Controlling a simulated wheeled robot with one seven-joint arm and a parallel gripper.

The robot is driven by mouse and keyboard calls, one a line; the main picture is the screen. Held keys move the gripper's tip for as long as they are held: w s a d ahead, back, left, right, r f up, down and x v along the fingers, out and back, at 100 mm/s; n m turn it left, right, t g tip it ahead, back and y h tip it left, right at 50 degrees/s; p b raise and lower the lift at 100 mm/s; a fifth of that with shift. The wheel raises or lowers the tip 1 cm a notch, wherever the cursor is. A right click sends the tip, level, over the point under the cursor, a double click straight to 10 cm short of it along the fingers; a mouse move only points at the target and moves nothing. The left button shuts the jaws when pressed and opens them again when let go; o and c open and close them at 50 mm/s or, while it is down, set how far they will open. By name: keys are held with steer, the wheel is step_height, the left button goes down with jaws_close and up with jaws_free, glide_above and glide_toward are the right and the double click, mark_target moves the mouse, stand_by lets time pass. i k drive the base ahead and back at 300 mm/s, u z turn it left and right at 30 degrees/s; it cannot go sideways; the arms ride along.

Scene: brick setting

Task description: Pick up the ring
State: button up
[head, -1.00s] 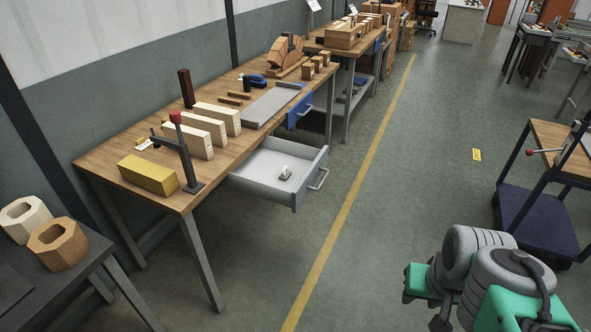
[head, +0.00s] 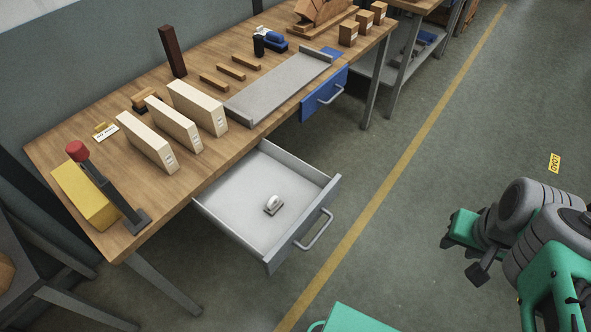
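A small pale ring-like object (head: 273,202) sits on the floor of the open grey drawer (head: 290,171), near its middle. It looks like a pale loop on a small darker base; its finer shape is too small to tell. The drawer is pulled out below the front edge of the wooden workbench. My gripper (head: 461,257) is at the right over the open floor, well apart from the drawer and the ring. Dark finger parts show beside its green body, but their gap is unclear. Nothing is seen held.
The workbench (head: 85,143) bears pale upright blocks (head: 172,124), a yellow block (head: 82,195), a red-topped clamp (head: 105,185) and a grey tray (head: 275,92).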

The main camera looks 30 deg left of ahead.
mark_target(275, 204)
steer(key=i, duration=0.35)
steer(key=u, duration=4.1)
steer(key=i, duration=0.5)
steer(key=z, duration=0.05)
